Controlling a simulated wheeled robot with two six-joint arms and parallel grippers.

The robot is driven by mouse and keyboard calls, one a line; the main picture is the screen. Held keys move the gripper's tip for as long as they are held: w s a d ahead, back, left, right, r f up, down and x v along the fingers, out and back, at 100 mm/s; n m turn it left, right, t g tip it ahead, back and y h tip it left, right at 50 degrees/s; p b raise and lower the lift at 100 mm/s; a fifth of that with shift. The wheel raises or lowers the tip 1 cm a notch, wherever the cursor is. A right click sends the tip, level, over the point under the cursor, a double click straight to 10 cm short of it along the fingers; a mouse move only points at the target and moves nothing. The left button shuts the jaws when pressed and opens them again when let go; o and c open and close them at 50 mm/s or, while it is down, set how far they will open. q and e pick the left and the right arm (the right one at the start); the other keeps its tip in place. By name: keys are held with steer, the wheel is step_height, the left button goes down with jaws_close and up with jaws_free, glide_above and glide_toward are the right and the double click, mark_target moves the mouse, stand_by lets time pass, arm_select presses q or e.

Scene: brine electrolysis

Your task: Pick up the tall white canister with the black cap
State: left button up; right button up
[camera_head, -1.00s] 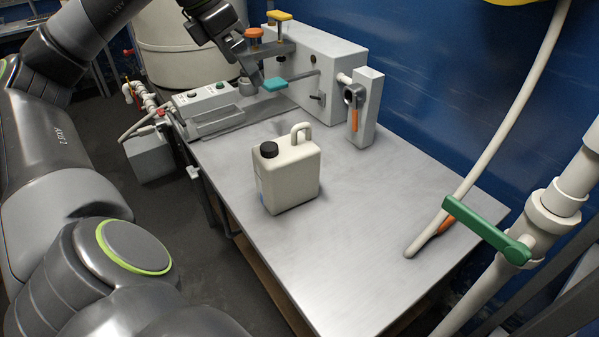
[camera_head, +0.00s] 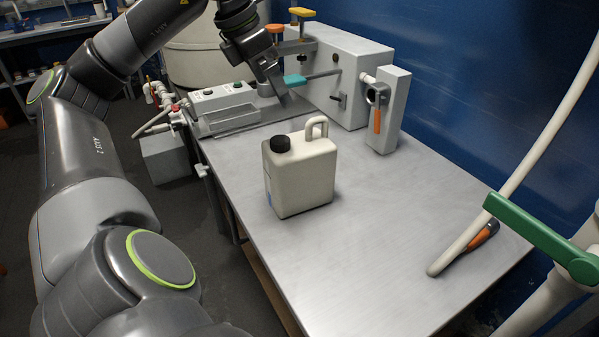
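The cream-white canister (camera_head: 300,178) with a black cap (camera_head: 281,144) and a loop handle (camera_head: 317,127) stands upright on the metal table, left of its middle. My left arm comes in from the left and arches to the back of the table. My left gripper (camera_head: 281,92) points down behind the canister, near the teal-handled lever, and is apart from the canister. Its fingers are small and dark, so I cannot tell whether they are open. My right gripper is out of view.
A grey machine (camera_head: 345,75) with a teal-handled lever (camera_head: 294,80) and a control box (camera_head: 222,98) fill the table's back. An orange-handled valve post (camera_head: 387,110) stands right of them. A pale hose (camera_head: 520,185) and green lever (camera_head: 540,237) are at right.

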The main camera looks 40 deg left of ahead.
arm_select(q)
glide_toward(299, 142)
steer(key=x, duration=0.5)
steer(key=shift+w, duration=0.15)
steer(key=shift+s+x, duration=0.1)
steer(key=shift+x, duration=1.2)
steer(key=shift+s+x, duration=0.15)
steer(key=shift+x, duration=1.15)
steer(key=shift+f, duration=0.1)
steer(key=shift+c, duration=0.3)
steer(key=c, duration=1.7)
